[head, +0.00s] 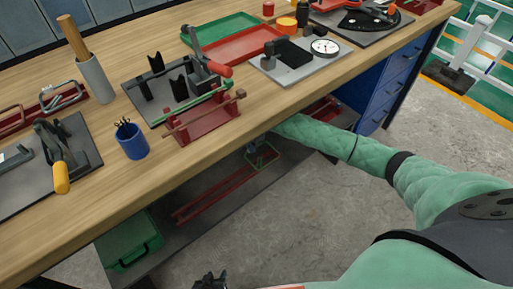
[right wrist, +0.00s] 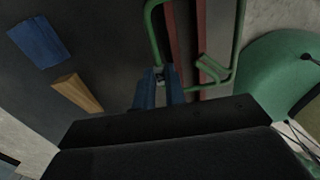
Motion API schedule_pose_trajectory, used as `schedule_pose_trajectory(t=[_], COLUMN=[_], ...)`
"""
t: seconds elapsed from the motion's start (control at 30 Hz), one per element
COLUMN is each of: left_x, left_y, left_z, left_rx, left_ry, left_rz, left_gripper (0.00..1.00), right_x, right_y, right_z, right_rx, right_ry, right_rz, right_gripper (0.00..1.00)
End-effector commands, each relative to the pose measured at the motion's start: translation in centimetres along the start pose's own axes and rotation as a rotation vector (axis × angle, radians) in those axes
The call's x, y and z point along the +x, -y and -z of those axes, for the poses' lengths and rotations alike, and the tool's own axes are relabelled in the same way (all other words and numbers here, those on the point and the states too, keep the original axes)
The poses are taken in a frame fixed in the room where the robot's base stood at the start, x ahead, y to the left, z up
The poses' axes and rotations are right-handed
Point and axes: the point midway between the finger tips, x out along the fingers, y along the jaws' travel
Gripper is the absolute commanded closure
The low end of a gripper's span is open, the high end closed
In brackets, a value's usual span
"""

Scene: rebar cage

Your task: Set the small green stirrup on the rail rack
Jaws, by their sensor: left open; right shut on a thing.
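The small green stirrup (right wrist: 238,42) is a bent green loop with a hooked end in the right wrist view. My right gripper (right wrist: 159,76) is shut on its lower bar with blue fingers. In the head view my right gripper (head: 254,148) is below the bench front edge, partly hidden, and the stirrup (head: 265,158) is at the far end of a rack of two long red rails (head: 215,194) on the lower shelf. The red rails show behind the loop; I cannot tell if it touches them. My left gripper (head: 210,283) is open at the bottom edge, mostly cut off.
The wooden bench top (head: 150,195) overhangs the lower shelf. On it stand a red stand with bars (head: 205,122), a blue cup (head: 131,141) and a dial gauge (head: 325,47). A green case (head: 130,240) is on the shelf at left. Blue drawers (head: 388,80) stand at right.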

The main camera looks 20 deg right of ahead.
Motion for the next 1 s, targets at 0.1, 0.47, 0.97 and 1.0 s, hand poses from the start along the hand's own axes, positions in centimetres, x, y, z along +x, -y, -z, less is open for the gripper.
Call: schedule_pose_trajectory(t=[0.1, 0.47, 0.97, 1.0], left_x=[0.1, 0.3, 0.3, 0.4], left_y=[0.0, 0.0, 0.1, 0.1], left_z=[-0.1, -0.4, -0.3, -0.3], left_rx=[0.000, -0.001, 0.000, 0.000], left_ry=[0.000, 0.001, 0.000, -0.001], left_rz=[0.000, 0.000, 0.001, 0.001], left_gripper=[0.59, 0.59, 0.59, 0.59], right_x=[0.0, 1.8, 3.6, 3.7], right_y=[0.0, 0.1, 0.0, 0.0], right_z=[-1.9, -2.9, -2.9, -2.9], right_rx=[0.002, 0.000, 0.000, 0.000], right_ry=[0.000, -0.001, 0.000, 0.000], right_rz=[-0.001, 0.002, 0.000, 0.000], right_gripper=[1.00, 1.00, 1.00, 0.82])
